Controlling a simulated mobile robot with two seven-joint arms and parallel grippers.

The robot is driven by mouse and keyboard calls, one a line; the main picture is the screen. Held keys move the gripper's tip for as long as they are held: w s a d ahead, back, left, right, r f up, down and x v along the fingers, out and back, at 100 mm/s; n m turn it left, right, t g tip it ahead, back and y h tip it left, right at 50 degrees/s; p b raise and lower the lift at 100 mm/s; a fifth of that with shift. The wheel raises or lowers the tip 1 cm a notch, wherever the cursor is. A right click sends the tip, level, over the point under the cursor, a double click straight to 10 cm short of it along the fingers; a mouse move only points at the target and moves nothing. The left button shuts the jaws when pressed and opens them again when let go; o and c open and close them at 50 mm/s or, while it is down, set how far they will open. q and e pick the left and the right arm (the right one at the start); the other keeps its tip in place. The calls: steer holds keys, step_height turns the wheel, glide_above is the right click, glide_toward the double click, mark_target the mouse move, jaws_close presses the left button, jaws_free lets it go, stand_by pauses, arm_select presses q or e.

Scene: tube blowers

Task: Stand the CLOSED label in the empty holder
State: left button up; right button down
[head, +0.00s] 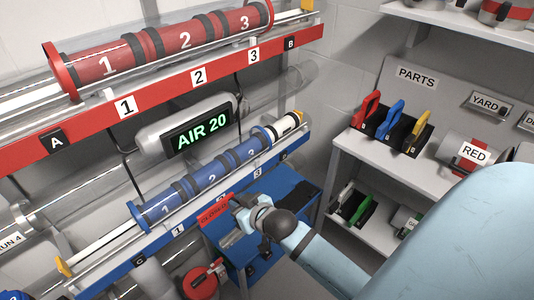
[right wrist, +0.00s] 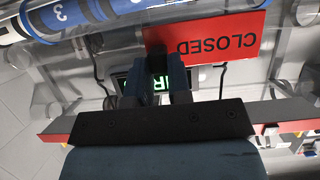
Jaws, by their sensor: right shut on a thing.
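The red CLOSED label (head: 216,209) is held in my right gripper (head: 238,203), just in front of the blue rail of the lower tube. The label is above the blue table, close to the rail near number 3. I cannot make out the empty holder for sure. My left gripper is not in view.
A blue rail (head: 178,231) with a clear tube and blue carrier (head: 210,178) runs behind the label. A red rail (head: 175,90) is above, with an AIR 20 display (head: 197,137) between. A blue table (head: 288,192) stands below. Shelves (head: 370,168) with coloured-handled items are right.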

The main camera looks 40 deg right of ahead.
arm_select(q)
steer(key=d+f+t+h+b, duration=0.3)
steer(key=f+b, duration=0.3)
steer(key=b, duration=1.5)
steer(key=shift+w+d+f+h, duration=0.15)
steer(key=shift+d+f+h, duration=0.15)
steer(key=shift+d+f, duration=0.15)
arm_select(e)
steer(key=d+f, duration=0.3)
steer(key=f, duration=0.8)
steer(key=d+f, duration=0.3)
steer(key=f, duration=0.8)
steer(key=s+d+f, duration=0.1)
steer(key=d+f, duration=0.3)
steer(key=f, duration=0.8)
